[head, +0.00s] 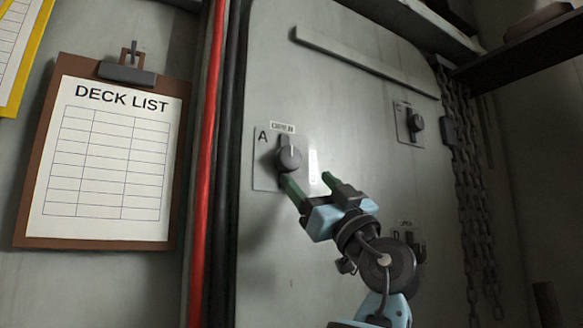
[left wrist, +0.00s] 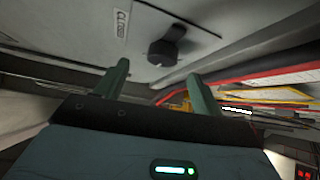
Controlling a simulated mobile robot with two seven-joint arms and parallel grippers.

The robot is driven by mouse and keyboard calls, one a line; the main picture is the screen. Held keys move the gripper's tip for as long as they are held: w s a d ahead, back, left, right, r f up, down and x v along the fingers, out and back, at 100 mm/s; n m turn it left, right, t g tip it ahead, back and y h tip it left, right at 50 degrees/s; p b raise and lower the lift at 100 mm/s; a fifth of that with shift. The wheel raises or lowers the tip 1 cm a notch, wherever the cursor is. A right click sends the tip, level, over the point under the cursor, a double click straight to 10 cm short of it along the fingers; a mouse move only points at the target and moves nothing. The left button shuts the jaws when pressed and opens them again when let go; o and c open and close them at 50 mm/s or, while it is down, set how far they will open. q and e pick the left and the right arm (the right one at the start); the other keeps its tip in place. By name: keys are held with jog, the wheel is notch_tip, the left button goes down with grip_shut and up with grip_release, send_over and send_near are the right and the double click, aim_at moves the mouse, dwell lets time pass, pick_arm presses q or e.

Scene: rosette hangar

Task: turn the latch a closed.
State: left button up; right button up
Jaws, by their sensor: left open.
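Latch A (head: 288,157) is a dark round knob with a grip bar, on a pale plate marked "A" on a grey door. Its bar points up toward a small label (head: 283,127) too small to read surely. An upright label (head: 313,167) is right of the knob; in the left wrist view it looks like "CLOSED" (left wrist: 122,24). My left gripper (head: 307,181) is open and empty, its green fingers just below and right of the knob. In the left wrist view the knob (left wrist: 168,50) shows beyond and between the fingertips (left wrist: 157,75), seemingly apart from them. My right gripper is not in view.
A second latch (head: 417,124) is at the door's upper right. A third (head: 408,240) is lower, partly hidden by my left arm. A raised bar (head: 360,58) crosses the door's top. A red pipe (head: 207,150) and clipboard (head: 105,160) are left; chains (head: 470,190) hang right.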

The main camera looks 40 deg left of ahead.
aim_at(292, 157)
pick_arm(q)
jog(key=shift+n+g, duration=0.4)
jog(key=x, duration=0.2)
jog(key=p+x, duration=0.1)
jog(key=x, duration=0.1)
jog(key=s+p+x, duration=0.1)
jog(key=x, duration=0.1)
jog(key=shift+w+r, duration=0.1)
jog(key=shift+r, duration=0.6)
jog(key=shift+w+a+r, duration=0.2)
jog(key=shift+a+r, duration=0.2)
jog(key=shift+a, duration=0.1)
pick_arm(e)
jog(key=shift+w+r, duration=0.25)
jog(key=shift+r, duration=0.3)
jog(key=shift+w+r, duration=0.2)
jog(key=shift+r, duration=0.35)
pick_arm(q)
jog(key=c, duration=1)
